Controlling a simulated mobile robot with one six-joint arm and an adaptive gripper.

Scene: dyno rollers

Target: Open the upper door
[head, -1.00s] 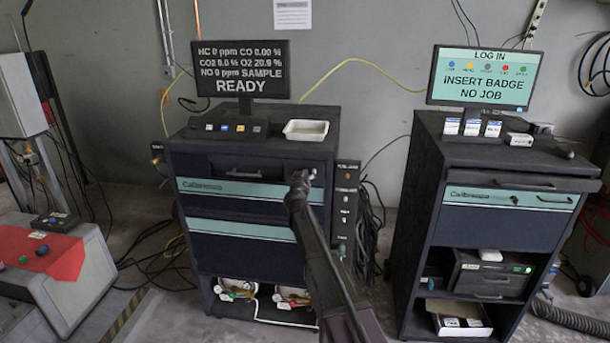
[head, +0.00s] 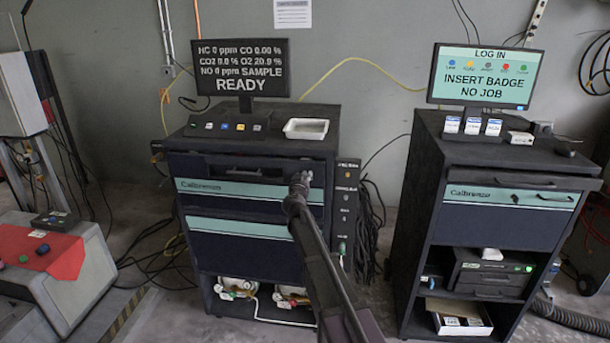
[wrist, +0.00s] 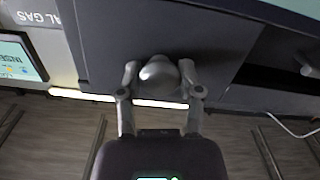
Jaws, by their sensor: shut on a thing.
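The left cabinet has a dark blue upper door (head: 190,169) with a teal stripe, above a second dark blue panel. My gripper (head: 301,180) is at the upper right corner of this door. In the wrist view, its two fingers (wrist: 158,88) are closed around a rounded grey knob (wrist: 158,70) on a dark panel. A dark band with a handle shows along the door's top. I cannot tell clearly how far the door stands from the cabinet. My arm hides part of its right side.
A monitor (head: 240,68) and a white tray (head: 306,128) stand on the cabinet top. A narrow connector panel (head: 345,205) and hanging cables are at its right. A second cabinet (head: 470,220) stands further right.

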